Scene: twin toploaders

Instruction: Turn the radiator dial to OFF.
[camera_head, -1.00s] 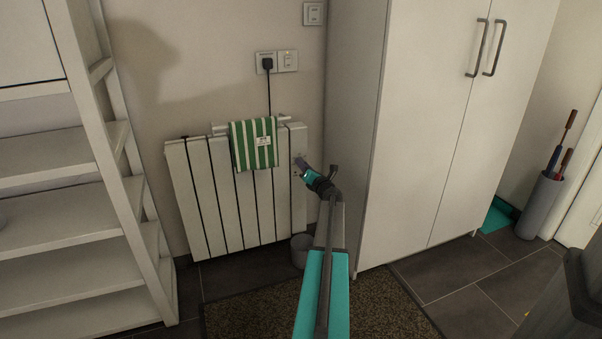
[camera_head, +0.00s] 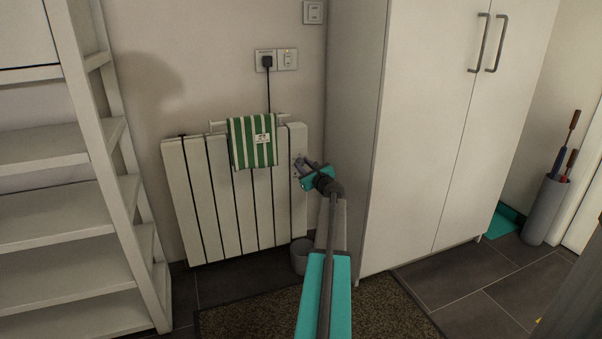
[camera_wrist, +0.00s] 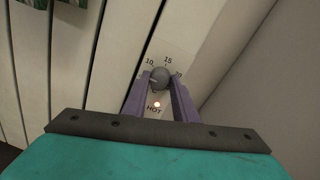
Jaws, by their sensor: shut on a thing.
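The radiator (camera_head: 215,200) is a white ribbed panel against the wall. Its dial (camera_wrist: 159,76) is a small grey round knob on the right-hand section, in the wrist view. In the head view my gripper (camera_head: 303,171) is at the radiator's upper right. The fingers partly cover the scale, and I cannot read an OFF mark or the dial's setting.
A green-and-white striped towel (camera_head: 252,141) hangs on the radiator's rail. A plug with a black cord is in the wall socket (camera_head: 265,61) above. A white cabinet (camera_head: 425,130) stands close on the right, white shelves (camera_head: 45,190) on the left. A grey bin (camera_head: 301,254) stands below.

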